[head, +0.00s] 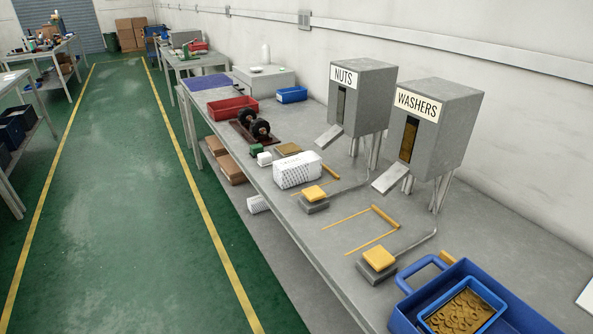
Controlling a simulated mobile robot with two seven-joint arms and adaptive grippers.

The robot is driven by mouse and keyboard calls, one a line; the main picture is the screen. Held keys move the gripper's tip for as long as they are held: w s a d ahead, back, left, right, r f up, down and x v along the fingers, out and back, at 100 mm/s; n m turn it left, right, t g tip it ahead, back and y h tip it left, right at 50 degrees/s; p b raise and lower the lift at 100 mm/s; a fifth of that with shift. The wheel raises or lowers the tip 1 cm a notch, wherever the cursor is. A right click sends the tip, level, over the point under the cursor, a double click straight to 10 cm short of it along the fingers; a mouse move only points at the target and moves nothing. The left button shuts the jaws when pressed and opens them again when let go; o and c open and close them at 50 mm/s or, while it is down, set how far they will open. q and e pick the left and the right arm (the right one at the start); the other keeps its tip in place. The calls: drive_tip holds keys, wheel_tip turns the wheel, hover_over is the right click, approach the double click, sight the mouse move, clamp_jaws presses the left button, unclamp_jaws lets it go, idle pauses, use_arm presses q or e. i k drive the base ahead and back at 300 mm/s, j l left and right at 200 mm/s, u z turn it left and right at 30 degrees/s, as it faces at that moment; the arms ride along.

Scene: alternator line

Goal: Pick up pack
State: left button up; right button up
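A white pack (297,171) with dark print lies on the long grey workbench (345,283), near its front edge. It is below the NUTS dispenser, behind a yellow-topped pedal. A second white printed pack (258,204) shows below the bench, partly hidden by the bench edge. Which one the task means I cannot tell. Neither of my grippers is in view.
The NUTS dispenser (360,92) and WASHERS dispenser (443,118) stand along the wall. Yellow-topped pedals (379,258) and yellow marked outlines (372,222) are on the bench. A blue crate (520,312) holds a tray of rings (462,312). The green aisle (135,200) is clear.

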sight(305, 166)
drive_tip(key=i+j+z, duration=0.1)
drive_tip(key=z, duration=0.35)
drive_tip(key=j+z, duration=0.25)
drive_tip(key=z, duration=0.25)
drive_tip(key=i+j+z, duration=0.1)
drive_tip(key=j+z, duration=0.15)
drive_tip(key=z, duration=0.2)
drive_tip(key=j+z, duration=0.2)
drive_tip(key=j, duration=0.35)
drive_tip(key=j+z, duration=0.2)
drive_tip(key=j, duration=0.35)
drive_tip(key=k+j, duration=0.1)
drive_tip(key=j, duration=0.7)
drive_tip(key=k+z, duration=0.05)
